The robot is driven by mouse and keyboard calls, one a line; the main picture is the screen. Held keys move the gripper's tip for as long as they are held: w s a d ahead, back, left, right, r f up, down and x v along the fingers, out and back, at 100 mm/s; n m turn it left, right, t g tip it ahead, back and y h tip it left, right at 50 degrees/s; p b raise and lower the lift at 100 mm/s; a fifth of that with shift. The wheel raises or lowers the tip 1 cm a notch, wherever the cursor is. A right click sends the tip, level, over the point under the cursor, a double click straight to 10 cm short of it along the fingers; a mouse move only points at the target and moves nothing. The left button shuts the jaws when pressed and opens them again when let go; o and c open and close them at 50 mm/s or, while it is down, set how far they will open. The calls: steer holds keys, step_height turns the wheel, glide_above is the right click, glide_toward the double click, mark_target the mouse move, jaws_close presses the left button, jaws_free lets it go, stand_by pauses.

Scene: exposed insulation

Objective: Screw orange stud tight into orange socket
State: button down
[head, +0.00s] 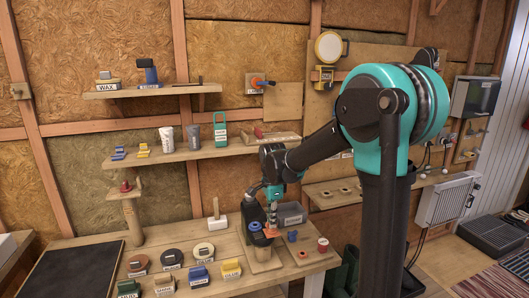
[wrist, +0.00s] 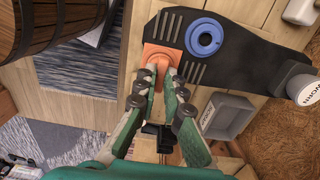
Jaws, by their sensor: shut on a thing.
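My gripper (wrist: 161,72) points at an orange square piece (wrist: 151,50) on a black plate (wrist: 262,56) in the wrist view. Its fingers are shut on the orange stud (wrist: 160,61), whose round orange end shows between the fingertips. The stud is over or in the orange square socket; the fingers hide how deep it sits. In the head view my gripper (head: 272,208) points down at the bench, with orange (head: 272,230) showing right beneath it.
A blue ring-shaped socket (wrist: 204,37) lies on the plate close beside the orange one. A grey bin (wrist: 226,116) stands near the plate. A white-headed mallet (head: 218,226) and several labelled knobs and discs (head: 203,252) stand to the left on the bench.

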steer(key=shift+s+f, duration=0.1)
steer(key=shift+f, duration=0.05)
stand_by(0.3)
steer(key=m, duration=0.6)
steer(key=shift+f, duration=0.15)
stand_by(0.7)
steer(key=shift+s, duration=0.1)
steer(key=shift+m, duration=0.3)
steer(key=m, duration=0.4)
steer(key=shift+m, duration=0.7)
steer(key=shift+f, duration=0.1)
